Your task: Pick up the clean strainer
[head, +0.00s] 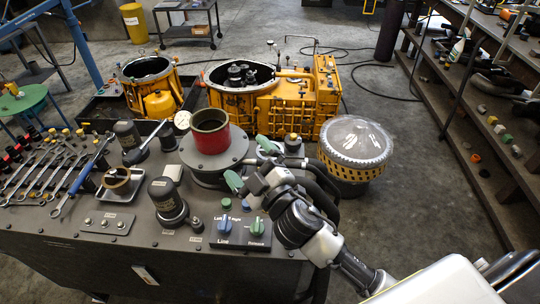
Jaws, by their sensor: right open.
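My right gripper (251,163) reaches in from the lower right over the bench. Its two green-tipped fingers are spread apart with nothing between them, just right of a red cylinder (212,140) on a round grey mount. I cannot tell for certain which thing is the clean strainer. A round part with a yellow perforated side and a clear, shiny top (355,142) stands on a dark base to the right of my gripper. My left gripper is not in view.
The dark bench (60,228) carries several wrenches at the left, black capped cylinders (166,196) and a switch box (240,232). Orange transmission housings (290,105) stand behind it. Shelves with parts line the right; open floor (425,190) lies between.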

